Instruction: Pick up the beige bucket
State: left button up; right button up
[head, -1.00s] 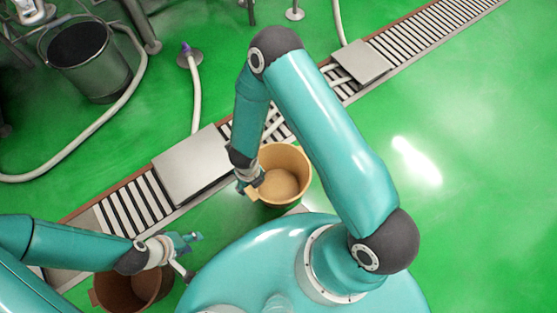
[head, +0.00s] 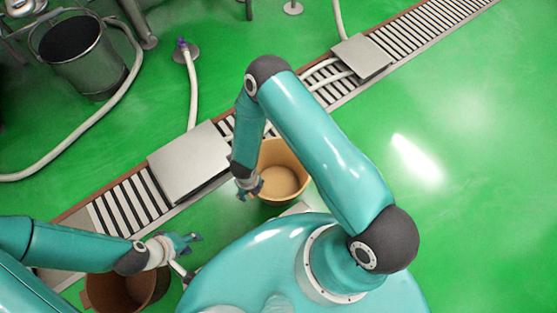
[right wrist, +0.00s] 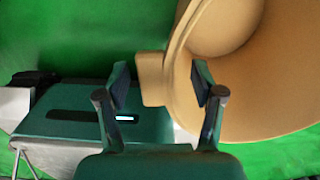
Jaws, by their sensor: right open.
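The beige bucket (head: 283,181) stands upright on the green floor, just in front of the drain channel, partly behind my right arm in the head view. My right gripper (head: 248,192) is at its left side. In the right wrist view the beige bucket (right wrist: 240,90) fills the right, and a tab (right wrist: 152,78) sticks out from its rim. The open fingers of my right gripper (right wrist: 160,84) show on either side of this tab; whether they touch it I cannot tell. My left gripper (head: 189,257) appears open and empty, beside a brown bucket.
The brown bucket (head: 122,292) stands at the lower left, partly under my left arm. A dark metal bucket (head: 85,65) and a white hose (head: 95,125) are at the upper left. A slatted drain with a metal plate (head: 188,160) crosses the floor. The right floor is clear.

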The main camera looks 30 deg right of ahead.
grip_shut()
jog(key=shift+r, duration=0.1)
jog(key=shift+r, duration=0.15)
dwell(0.4)
